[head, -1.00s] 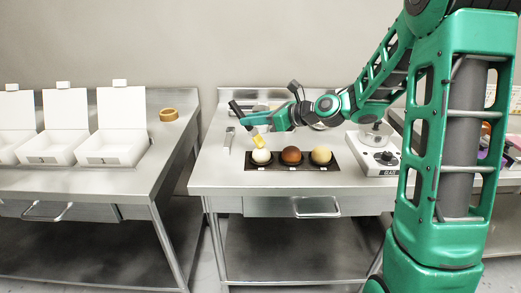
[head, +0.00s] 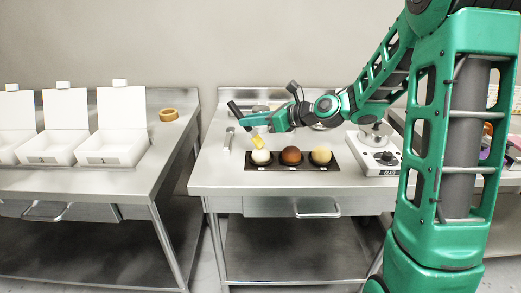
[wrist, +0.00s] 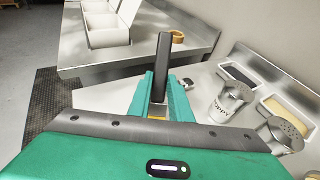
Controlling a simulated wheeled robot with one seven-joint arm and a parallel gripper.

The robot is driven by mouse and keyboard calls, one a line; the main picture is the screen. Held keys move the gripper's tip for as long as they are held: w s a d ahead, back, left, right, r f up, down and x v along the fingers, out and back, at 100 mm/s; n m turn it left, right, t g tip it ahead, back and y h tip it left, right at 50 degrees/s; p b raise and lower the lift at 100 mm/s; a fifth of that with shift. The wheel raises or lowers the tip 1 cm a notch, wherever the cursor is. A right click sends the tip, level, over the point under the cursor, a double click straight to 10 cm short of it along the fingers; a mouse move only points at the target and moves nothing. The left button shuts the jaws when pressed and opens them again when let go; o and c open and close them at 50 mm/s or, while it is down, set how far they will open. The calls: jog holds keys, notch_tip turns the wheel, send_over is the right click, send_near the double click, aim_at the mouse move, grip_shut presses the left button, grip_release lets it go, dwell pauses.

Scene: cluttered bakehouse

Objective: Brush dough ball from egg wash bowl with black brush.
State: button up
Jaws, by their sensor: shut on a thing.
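My gripper (head: 254,120) is shut on the black brush (head: 235,108), whose dark handle sticks up to the left. In the wrist view the handle (wrist: 163,60) stands between my fingers (wrist: 160,95). The yellow brush head (head: 257,141) points down just over the pale dough ball (head: 261,157); I cannot tell whether it touches. That ball sits at the left of a dark tray (head: 276,167), beside a brown ball (head: 291,156) and a tan ball (head: 320,157). A glass-like bowl (head: 376,131) stands on a white labelled unit (head: 392,168) to the right; its contents are unclear.
A metal tool (head: 228,139) lies left of the tray. In the wrist view, metal shakers (wrist: 226,103) and inset containers (wrist: 240,73) are at the right. White open boxes (head: 111,148) and a tape roll (head: 168,115) are on the left table, across a gap.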

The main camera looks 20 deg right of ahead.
jog(key=shift+w+d, duration=0.25)
jog(key=shift+s+a, duration=0.7)
jog(key=shift+a, duration=0.05)
jog(key=shift+r, duration=0.15)
jog(key=shift+r, duration=2.9)
